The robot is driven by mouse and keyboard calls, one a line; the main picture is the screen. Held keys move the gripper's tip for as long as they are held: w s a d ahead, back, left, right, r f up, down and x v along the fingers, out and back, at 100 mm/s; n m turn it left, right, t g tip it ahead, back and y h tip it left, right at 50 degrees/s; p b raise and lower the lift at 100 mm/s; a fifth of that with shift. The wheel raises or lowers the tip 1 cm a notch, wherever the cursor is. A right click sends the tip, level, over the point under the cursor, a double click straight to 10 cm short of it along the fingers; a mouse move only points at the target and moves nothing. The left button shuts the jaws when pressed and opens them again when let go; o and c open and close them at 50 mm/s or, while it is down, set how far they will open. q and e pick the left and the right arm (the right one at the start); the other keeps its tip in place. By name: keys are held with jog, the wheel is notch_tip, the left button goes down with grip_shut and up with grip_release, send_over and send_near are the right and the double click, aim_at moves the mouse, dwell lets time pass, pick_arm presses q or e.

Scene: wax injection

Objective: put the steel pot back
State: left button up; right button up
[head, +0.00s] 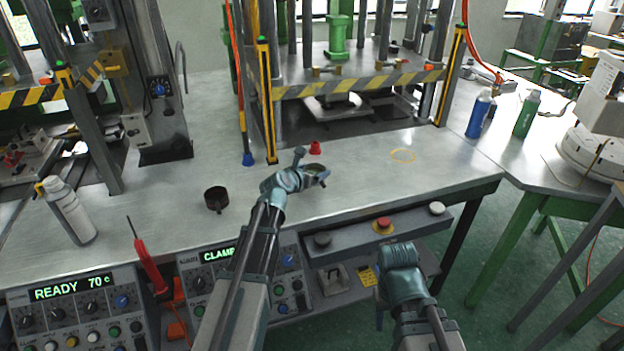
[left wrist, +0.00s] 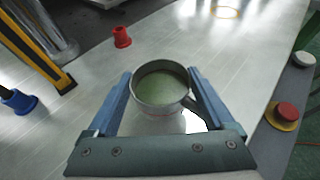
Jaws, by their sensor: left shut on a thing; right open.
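The steel pot (left wrist: 160,85), round with a side handle and dull green contents, sits between the blue fingers of my left gripper (left wrist: 160,92) in the left wrist view. My left gripper (head: 312,180) is shut on it, over the bench near its front edge. In the head view my gripper mostly hides the pot; I cannot tell whether it touches the bench. A yellow ring (head: 403,155) marks the bench to the right, and it shows at the top of the left wrist view (left wrist: 228,12). My right gripper (head: 392,285) is open and empty beyond the bench's front edge, its fingers mostly hidden.
A red cone (head: 315,148) stands just behind my left gripper. A dark round cup (head: 216,199) and a white bottle (head: 68,210) are to the left. The striped press frame (head: 345,83) stands behind. The bench around the yellow ring is clear.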

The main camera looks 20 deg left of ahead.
pick_arm(q)
jog(key=shift+w+a+f+b, duration=0.1)
jog(key=shift+w+f+b, duration=0.05)
jog(key=shift+f+b, duration=0.45)
jog(key=shift+w+a+f+b, duration=0.1)
jog(key=shift+a+f+b, duration=0.05)
jog(key=shift+f+b, duration=0.5)
jog(key=shift+w+a+f+b, duration=0.1)
jog(key=shift+w+f+b, duration=0.05)
jog(key=shift+f+b, duration=0.45)
jog(key=shift+f, duration=0.1)
jog(key=o, duration=1.4)
jog(key=shift+o, duration=0.2)
jog(key=shift+r, duration=0.2)
jog(key=p+v, duration=0.4)
jog(key=v, duration=0.6)
jog(key=shift+s+r, duration=0.2)
jog(key=shift+s, duration=0.05)
jog(key=shift+p+v, duration=0.4)
jog(key=shift+v, duration=0.35)
jog(key=shift+f, duration=0.1)
